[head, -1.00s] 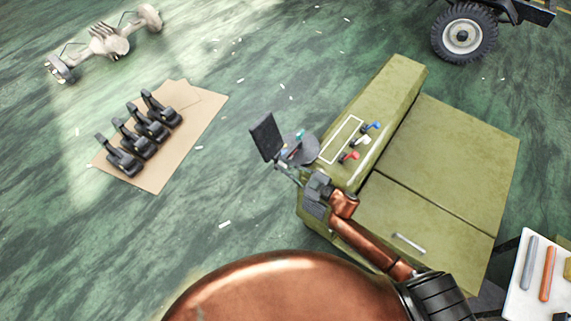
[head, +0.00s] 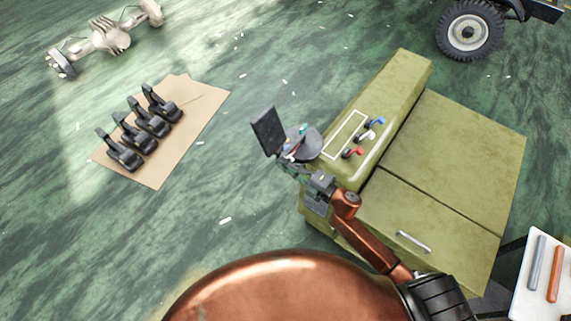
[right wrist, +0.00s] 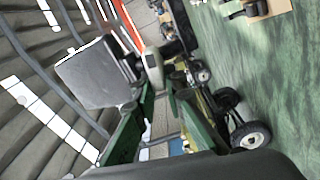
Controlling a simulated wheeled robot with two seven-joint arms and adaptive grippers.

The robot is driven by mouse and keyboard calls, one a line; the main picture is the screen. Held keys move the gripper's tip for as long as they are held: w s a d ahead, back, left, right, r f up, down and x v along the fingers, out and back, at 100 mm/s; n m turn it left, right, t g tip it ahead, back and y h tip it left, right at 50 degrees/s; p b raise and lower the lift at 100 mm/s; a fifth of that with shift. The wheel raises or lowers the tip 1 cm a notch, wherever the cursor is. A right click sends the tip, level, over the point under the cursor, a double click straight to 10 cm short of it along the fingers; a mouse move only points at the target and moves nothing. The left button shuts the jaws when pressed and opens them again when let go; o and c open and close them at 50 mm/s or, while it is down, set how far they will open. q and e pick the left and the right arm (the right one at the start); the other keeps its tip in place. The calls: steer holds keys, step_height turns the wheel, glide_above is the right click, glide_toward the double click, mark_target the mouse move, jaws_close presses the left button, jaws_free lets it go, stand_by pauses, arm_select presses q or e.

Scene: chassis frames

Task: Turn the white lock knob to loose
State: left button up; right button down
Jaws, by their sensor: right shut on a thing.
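A pale, whitish knob (right wrist: 153,63) shows in the right wrist view beside the back of a grey square panel (right wrist: 93,73). The same dark panel (head: 268,131) stands near the cabinet's left end in the head view, by a round grey disc (head: 306,146). My right gripper (head: 287,164) is just below the panel. Its green fingers (right wrist: 160,108) reach toward the pale knob and appear shut on it, but the contact is small and blurred. I cannot tell the knob's lock setting. My left gripper is not in view.
An olive cabinet (head: 440,165) lies under and right of my right arm. Blue (head: 376,122), white (head: 367,136) and red (head: 352,153) levers stand on its top. A white tray (head: 530,285) is at lower right. Open floor lies to the left, with pedals (head: 140,130) on cardboard.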

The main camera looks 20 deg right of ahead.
steer(key=shift+f+n+b, duration=0.2)
steer(key=shift+n+b, duration=0.2)
steer(key=shift+n, duration=0.6)
steer(key=c, duration=2)
jaws_free()
steer(key=shift+o, duration=0.2)
steer(key=shift+d, duration=0.1)
steer(key=v, duration=1.2)
